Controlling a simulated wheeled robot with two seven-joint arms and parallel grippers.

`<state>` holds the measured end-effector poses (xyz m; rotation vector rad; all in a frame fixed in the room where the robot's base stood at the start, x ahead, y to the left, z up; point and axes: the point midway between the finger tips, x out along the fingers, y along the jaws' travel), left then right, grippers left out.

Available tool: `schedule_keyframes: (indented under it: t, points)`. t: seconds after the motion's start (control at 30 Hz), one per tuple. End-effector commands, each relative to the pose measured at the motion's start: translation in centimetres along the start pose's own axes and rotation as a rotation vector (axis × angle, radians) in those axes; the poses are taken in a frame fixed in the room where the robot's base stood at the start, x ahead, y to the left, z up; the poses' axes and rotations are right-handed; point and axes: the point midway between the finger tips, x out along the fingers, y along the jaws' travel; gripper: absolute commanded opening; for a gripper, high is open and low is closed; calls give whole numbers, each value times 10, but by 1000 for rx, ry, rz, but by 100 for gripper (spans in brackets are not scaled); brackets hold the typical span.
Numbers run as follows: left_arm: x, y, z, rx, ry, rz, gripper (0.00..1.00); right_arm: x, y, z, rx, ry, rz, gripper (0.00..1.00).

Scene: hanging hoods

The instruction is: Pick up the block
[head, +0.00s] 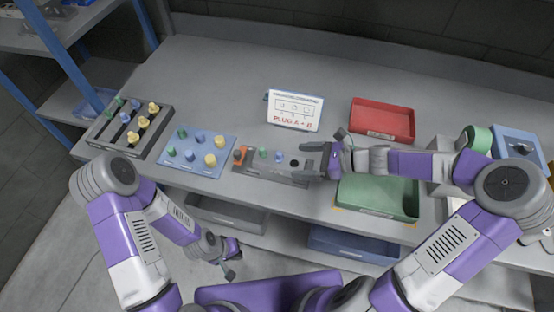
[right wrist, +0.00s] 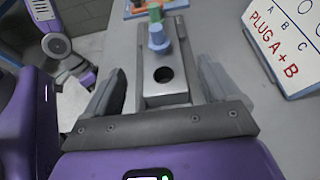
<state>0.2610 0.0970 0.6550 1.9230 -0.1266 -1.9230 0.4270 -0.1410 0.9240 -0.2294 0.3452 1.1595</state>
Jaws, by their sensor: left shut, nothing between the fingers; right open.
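A grey fixture (head: 272,174) stands near the table's front edge. An orange block (head: 240,155), a green peg (head: 263,153) and a blue peg (head: 279,156) show on it, with a dark round hole at its right end. My left gripper (head: 233,257) is shut and empty, low in front of the table.
A blue board (head: 197,168) and a dark rack (head: 103,143) with pegs stand left. A white sign (head: 295,110) reads "PLUG A + B". Red (head: 382,121) and green (head: 372,198) trays lie right. The back of the table is clear.

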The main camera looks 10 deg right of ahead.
Motion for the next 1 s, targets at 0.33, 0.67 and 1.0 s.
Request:
schedule_keyframes:
  t: [0.33, 0.67, 1.0]
  points:
    - [22, -8, -1, 0, 0, 0, 0, 49, -3, -3, -1, -2, 5, 89]
    - [24, -9, -1, 0, 0, 0, 0, 63, -4, -1, -1, 1, 1, 89]
    - [24, -9, -1, 0, 0, 0, 0, 63, -4, -1, -1, 2, 1, 48]
